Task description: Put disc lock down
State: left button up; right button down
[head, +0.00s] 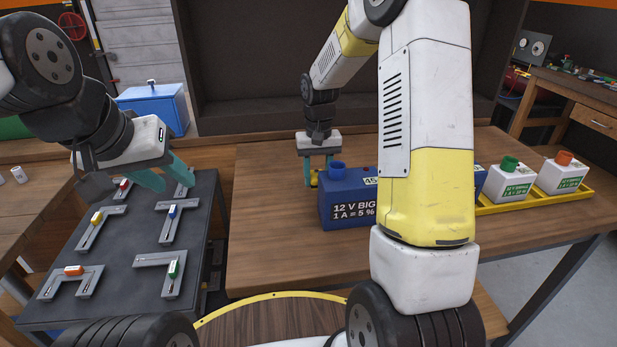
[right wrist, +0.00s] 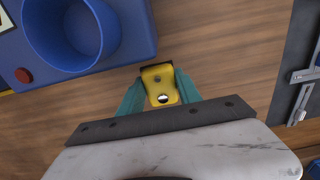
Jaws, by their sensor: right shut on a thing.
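The yellow disc lock (right wrist: 159,84) is between the teal fingers of my right gripper (right wrist: 160,95), which is shut on it. In the head view my right gripper (head: 319,172) points down at the wooden table, just left of and behind the blue charger box (head: 347,207). I cannot tell whether the lock touches the tabletop (head: 275,240). My left gripper (head: 166,177) is open and empty above the dark cart top at the left.
The dark cart top (head: 125,262) holds several grey brackets with coloured parts. The tabletop left of the charger box is clear.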

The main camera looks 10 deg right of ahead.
jog(key=shift+f, duration=2.2)
jog(key=c, duration=0.8)
grip_release()
jog(key=shift+f, duration=0.1)
jog(key=shift+c, duration=0.2)
